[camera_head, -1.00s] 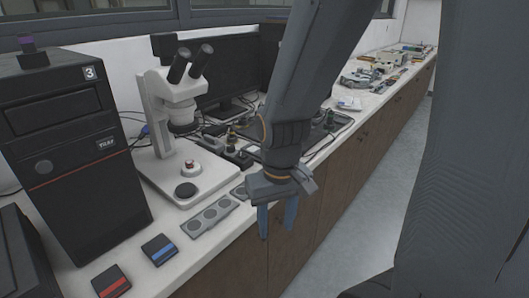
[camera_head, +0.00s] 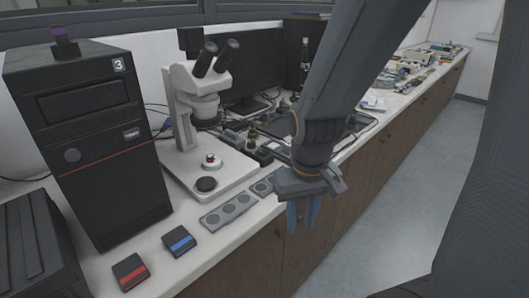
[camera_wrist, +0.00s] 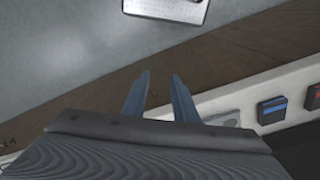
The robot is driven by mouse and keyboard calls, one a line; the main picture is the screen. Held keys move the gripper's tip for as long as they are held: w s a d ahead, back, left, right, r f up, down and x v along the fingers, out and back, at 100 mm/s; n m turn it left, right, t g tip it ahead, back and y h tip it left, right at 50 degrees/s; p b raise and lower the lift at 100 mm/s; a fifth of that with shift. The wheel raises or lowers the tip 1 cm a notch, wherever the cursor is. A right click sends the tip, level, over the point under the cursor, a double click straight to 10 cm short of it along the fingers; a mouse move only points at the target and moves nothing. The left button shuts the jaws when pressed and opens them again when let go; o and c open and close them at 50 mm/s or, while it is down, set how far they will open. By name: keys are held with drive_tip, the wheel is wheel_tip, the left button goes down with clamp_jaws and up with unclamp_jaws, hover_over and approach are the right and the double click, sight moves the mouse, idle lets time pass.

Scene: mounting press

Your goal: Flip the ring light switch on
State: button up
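A white microscope (camera_head: 181,100) with black eyepieces stands on the bench. A dark ring-like part (camera_head: 206,112) sits under its head, probably the ring light. A small red-topped piece (camera_head: 211,160) and a black disc (camera_head: 206,184) are on its white base. I cannot make out a ring light switch for certain. My gripper (camera_head: 302,218) hangs down in front of the bench edge, right of the microscope and apart from it. In the wrist view its two blue-grey fingers (camera_wrist: 160,75) are apart with nothing between them.
A black computer tower (camera_head: 90,140) stands left of the microscope. A red-striped box (camera_head: 130,271), a blue-striped box (camera_head: 179,241) and a grey tray (camera_head: 229,209) line the front edge. A monitor (camera_head: 257,68) and tools are behind. The floor (camera_head: 390,210) right is clear.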

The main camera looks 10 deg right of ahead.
drive_tip(key=w+d, duration=0.1)
drive_tip(key=w, duration=0.1)
drive_tip(key=w+d+t, duration=0.1)
drive_tip(key=w, duration=0.1)
drive_tip(key=w+d+t, duration=0.1)
drive_tip(key=w+d, duration=0.1)
drive_tip(key=shift+w+f+h, duration=0.15)
drive_tip(key=shift+w+h, duration=0.05)
drive_tip(key=shift+h, duration=0.2)
clamp_jaws()
drive_tip(key=w+d+r+n+t+y, duration=0.1)
drive_tip(key=w+r+n+t+y, duration=0.2)
drive_tip(key=w, duration=0.5)
drive_tip(key=w+d+r+n+t+y, duration=0.1)
drive_tip(key=w+r+n+t+y, duration=0.2)
drive_tip(key=w, duration=0.6)
drive_tip(key=shift+w+d+r+t+y, duration=0.3)
drive_tip(key=shift+r+t+y, duration=0.35)
drive_tip(key=shift+t+y, duration=0.7)
drive_tip(key=shift+t+h, duration=0.25)
